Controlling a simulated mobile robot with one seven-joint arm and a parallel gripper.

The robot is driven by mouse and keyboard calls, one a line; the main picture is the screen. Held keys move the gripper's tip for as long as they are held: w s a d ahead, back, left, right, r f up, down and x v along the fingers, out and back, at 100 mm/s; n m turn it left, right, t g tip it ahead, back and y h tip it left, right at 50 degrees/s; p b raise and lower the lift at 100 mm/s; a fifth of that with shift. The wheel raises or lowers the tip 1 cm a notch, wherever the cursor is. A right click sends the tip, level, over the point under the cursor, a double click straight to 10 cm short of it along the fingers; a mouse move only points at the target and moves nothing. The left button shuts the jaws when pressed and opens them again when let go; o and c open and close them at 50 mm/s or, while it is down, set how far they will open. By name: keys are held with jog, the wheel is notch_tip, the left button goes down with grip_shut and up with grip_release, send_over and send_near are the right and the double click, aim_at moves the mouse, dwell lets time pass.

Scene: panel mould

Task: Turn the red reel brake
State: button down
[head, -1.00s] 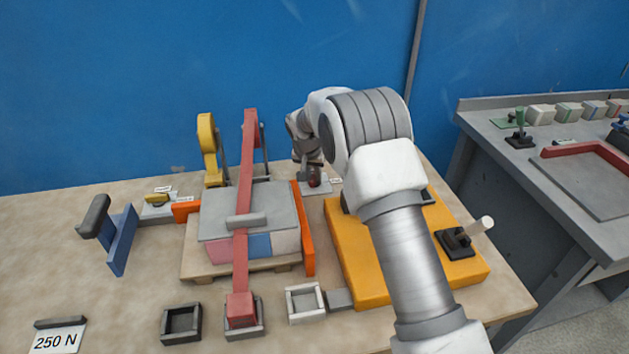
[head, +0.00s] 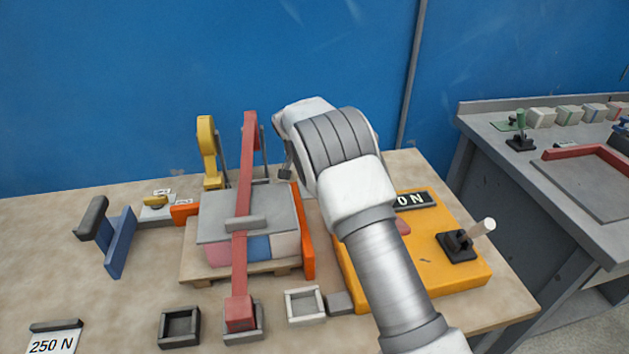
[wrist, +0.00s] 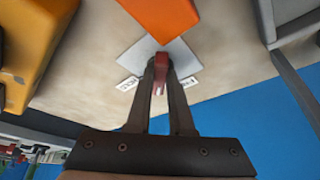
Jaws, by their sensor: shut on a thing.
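The red reel brake (wrist: 161,66) shows in the wrist view as a small red lever on a pale grey plate (wrist: 184,56). My gripper (wrist: 161,80) reaches down to it, with one dark finger on each side, shut on the lever. White labels (wrist: 127,84) lie on both sides of the plate; their words are too small to read surely. In the head view my arm hides the brake and the fingertips.
An orange bar (head: 303,232) edges the strapped block stack (head: 215,222), left of my arm; it is close to the plate. A yellow box (head: 465,272) with a black-based lever (head: 458,245) stands to the right. Blue wall (head: 130,80) is behind.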

jog(key=shift+m, duration=0.6)
jog(key=m+p, duration=0.1)
jog(key=m, duration=0.1)
jog(key=m+g+h, duration=0.1)
jog(key=m, duration=0.1)
jog(key=shift+w+a+g+p, duration=0.15)
jog(key=shift+a+g+p, duration=0.05)
jog(key=shift+g+p, duration=0.15)
jog(key=c, duration=0.8)
grip_release()
jog(key=shift+h, duration=0.3)
jog(key=p+v, duration=0.2)
jog(key=v, duration=1.5)
jog(key=shift+s+r, duration=0.2)
jog(key=shift+s, duration=0.05)
